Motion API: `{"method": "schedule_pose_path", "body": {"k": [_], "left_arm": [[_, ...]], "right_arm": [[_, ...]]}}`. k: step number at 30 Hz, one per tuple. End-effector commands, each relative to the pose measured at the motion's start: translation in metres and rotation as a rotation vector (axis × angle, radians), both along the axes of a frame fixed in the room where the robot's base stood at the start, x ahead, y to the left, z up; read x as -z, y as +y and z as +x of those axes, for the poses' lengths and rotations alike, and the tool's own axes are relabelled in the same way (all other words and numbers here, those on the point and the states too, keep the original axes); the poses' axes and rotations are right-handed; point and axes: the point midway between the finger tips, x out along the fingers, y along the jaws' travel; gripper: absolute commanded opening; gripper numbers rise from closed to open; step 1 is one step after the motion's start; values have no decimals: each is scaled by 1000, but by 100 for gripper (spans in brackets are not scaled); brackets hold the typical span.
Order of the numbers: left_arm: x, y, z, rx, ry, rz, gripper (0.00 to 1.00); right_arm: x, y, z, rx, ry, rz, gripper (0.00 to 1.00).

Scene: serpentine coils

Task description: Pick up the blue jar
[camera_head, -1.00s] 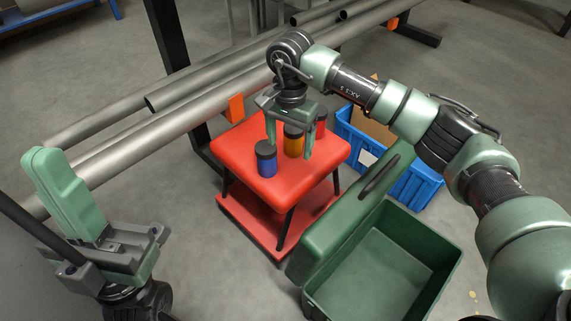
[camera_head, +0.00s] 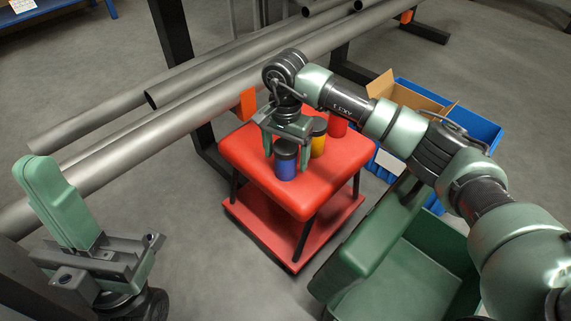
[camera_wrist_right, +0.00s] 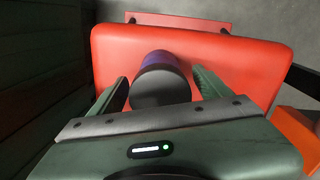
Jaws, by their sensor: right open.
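The blue jar (camera_head: 286,170) with a dark lid stands upright on the front part of the red stool's seat (camera_head: 325,182). My right gripper (camera_head: 286,154) points down over it, open, with one finger on each side of the jar. In the right wrist view the dark lid of the blue jar (camera_wrist_right: 160,86) lies between the two fingers of my right gripper (camera_wrist_right: 163,86); no clear grip on it shows. My left gripper (camera_head: 95,235) is at the lower left, away from the stool; its finger gap is unclear.
A yellow jar (camera_head: 318,145) and a red jar (camera_head: 338,126) stand behind the blue jar. Metal pipes (camera_head: 150,120) run behind the stool. A green crate (camera_head: 445,245) is at the lower right, and a blue bin (camera_head: 470,123) holding cardboard is behind it.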

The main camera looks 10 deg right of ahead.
Motion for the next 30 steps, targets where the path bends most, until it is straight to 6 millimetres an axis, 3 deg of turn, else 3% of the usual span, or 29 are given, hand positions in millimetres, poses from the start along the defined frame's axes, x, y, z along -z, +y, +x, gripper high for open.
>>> {"method": "schedule_pose_path", "body": {"k": [5, 12, 14, 23, 30], "left_arm": [[-1, 0, 0, 0, 0, 0, 0], [0, 0, 0, 0, 1, 0, 0], [0, 0, 0, 0, 1, 0, 0], [-2, 0, 0, 1, 1, 0, 0], [-20, 0, 0, 1, 1, 0, 0]], "right_arm": [[-1, 0, 0, 0, -1, 0, 78], [-1, 0, 0, 0, -1, 0, 14], [-1, 0, 0, 0, -1, 0, 0], [-6, 0, 1, 0, -4, 0, 0], [-50, 0, 2, 0, -8, 0, 0]]}}
